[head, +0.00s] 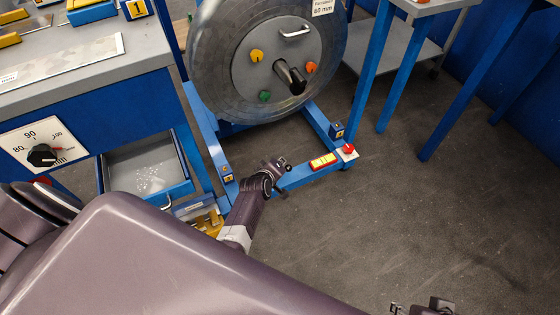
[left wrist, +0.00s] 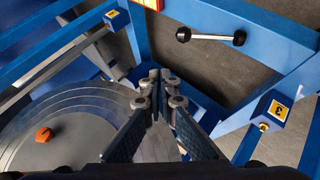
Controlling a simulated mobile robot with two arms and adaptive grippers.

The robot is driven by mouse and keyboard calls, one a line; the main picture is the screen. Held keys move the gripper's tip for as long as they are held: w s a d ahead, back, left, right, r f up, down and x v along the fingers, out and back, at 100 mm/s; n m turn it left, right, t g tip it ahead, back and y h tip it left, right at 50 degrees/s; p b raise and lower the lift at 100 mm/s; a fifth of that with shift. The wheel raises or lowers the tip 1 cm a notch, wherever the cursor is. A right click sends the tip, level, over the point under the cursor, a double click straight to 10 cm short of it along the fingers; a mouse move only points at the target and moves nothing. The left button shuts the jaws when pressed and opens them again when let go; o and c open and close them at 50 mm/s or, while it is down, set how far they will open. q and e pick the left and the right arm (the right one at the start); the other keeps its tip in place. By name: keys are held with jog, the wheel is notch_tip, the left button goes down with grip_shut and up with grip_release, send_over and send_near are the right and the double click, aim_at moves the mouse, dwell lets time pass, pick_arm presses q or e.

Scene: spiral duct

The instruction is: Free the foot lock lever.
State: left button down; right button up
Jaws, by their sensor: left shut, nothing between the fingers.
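The lever that looks like the foot lock lever is a short silver rod with black ends (left wrist: 212,37), on the blue foot frame at upper right in the left wrist view. I cannot make it out in the head view, where my left gripper covers part of the frame. My left gripper (head: 281,165) is over the blue floor bar of the stand (head: 300,175). Its fingers are shut and empty in the left wrist view (left wrist: 158,88), apart from the lever in that picture. My right gripper (head: 422,308) is cut off at the bottom edge; its opening is unclear.
A large clear-rimmed reel (head: 213,75) with coloured knobs stands above the frame. A red knob (head: 348,149) and a yellow-red label (head: 323,161) sit on the floor bar. A workbench (head: 90,88) and open drawer (head: 150,172) are at left. Grey floor (head: 430,220) is clear at right.

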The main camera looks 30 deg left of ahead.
pick_arm(q)
jog(key=shift+s+d+r+p, duration=0.2)
jog(key=shift+s+r+p, duration=0.1)
jog(key=shift+s+r, duration=0.15)
jog(key=shift+s+d+r+p, duration=0.15)
jog(key=shift+s+r+p, duration=0.2)
jog(key=shift+r, duration=0.2)
